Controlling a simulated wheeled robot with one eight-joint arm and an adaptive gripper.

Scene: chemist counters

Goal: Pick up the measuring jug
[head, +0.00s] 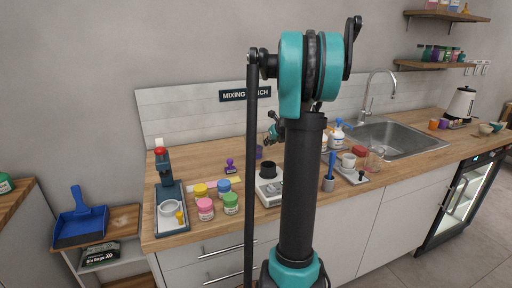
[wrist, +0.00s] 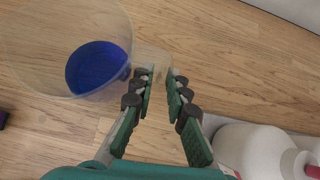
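In the wrist view a clear, wide-mouthed vessel that looks like the measuring jug (wrist: 125,22) stands at the upper left on the wooden counter, with blue at its bottom. A pale see-through part, which looks like its handle (wrist: 153,58), reaches to my fingertips. My gripper (wrist: 160,78) is open, with a narrow gap between the fingers, close beside the jug; I cannot tell whether they touch it. In the head view my gripper (head: 272,131) shows small behind my arm, which hides much of the bench there. Another clear vessel (head: 376,160) stands near the sink.
In the head view, several coloured jars (head: 205,209), a scale (head: 268,192) and a stand (head: 165,175) occupy the bench's left part. The sink (head: 395,138) is at right.

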